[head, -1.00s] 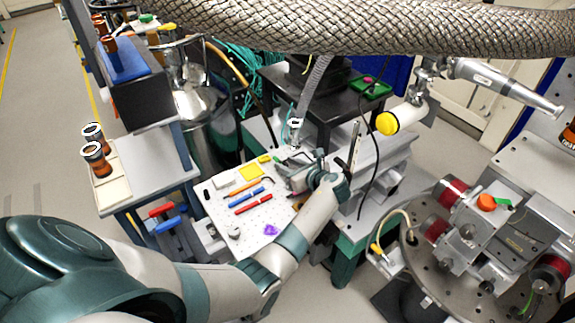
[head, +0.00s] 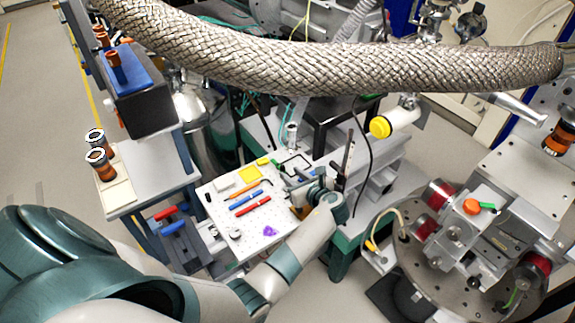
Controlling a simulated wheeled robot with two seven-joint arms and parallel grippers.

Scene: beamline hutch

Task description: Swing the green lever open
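A short green lever-like piece (head: 485,207) sticks out to the right of an orange cap (head: 471,206) on the metal stage assembly at the right. A second small green piece (head: 277,164) shows at the far edge of the white perforated board (head: 232,214), close to my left gripper. I cannot tell which is the task's lever. My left gripper (head: 288,177) is over the board's right edge, its fingers pointing left. Its fingertips are small and partly lost against the board, so I cannot tell its opening or any contact. My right gripper is out of view.
A thick braided hose (head: 330,68) crosses the top of the view. The board holds a yellow pad (head: 250,173), pens and a purple piece (head: 270,231).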

